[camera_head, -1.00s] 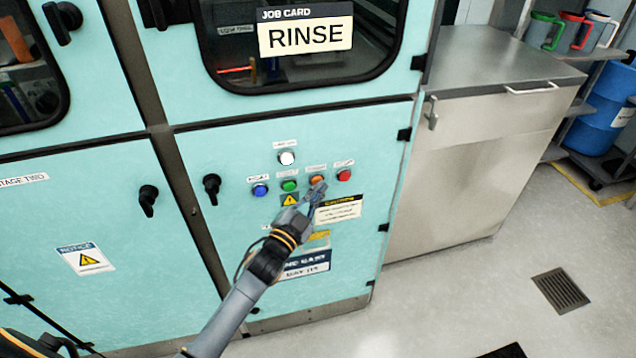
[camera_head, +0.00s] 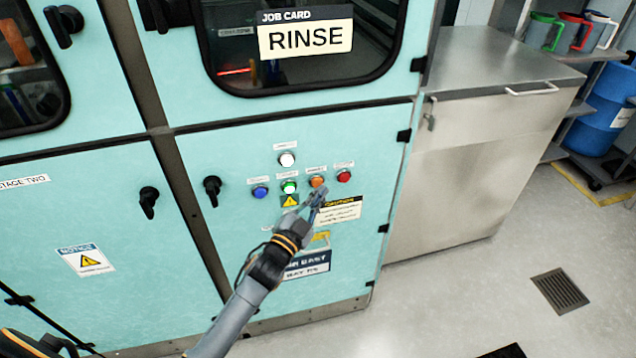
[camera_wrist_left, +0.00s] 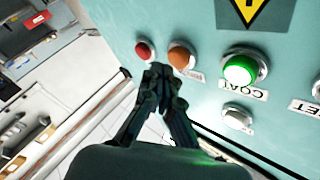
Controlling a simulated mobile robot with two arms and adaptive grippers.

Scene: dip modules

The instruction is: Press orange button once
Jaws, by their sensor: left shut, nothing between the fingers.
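The orange button (camera_head: 317,181) sits on the teal panel between the green button (camera_head: 289,187) and the red button (camera_head: 344,176). My left gripper (camera_head: 321,191) is shut and empty, its tips just below the orange button in the head view. In the left wrist view the closed fingertips (camera_wrist_left: 160,72) overlap the near edge of the orange button (camera_wrist_left: 181,56); I cannot tell whether they touch it. The green button (camera_wrist_left: 240,68) glows brightly there. My right gripper is not in view.
A blue button (camera_head: 260,192) and a white lamp (camera_head: 286,159) are on the same panel. A black handle (camera_head: 212,189) sticks out to the left. A steel cabinet (camera_head: 450,170) stands at the right, with open floor in front.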

